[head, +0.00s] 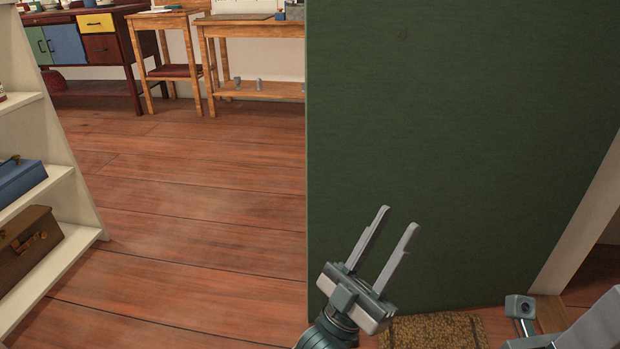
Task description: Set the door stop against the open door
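The open door is a large flat dark green panel (460,130) filling the right half of the head view. My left gripper (398,217) is in front of the door's lower part, its two pale fingers apart with nothing between them. I cannot make out a door stop for certain. A brown speckled flat piece (440,331) lies at the door's foot, cut off by the bottom edge; it looks like a mat. Grey parts of my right arm show at the lower right; its fingers cannot be made out.
A white shelf unit (52,140) at the left holds a blue box (20,180) and a brown case (30,245). A pale frame (580,220) edges the door at right. The plank floor (200,220) between is clear.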

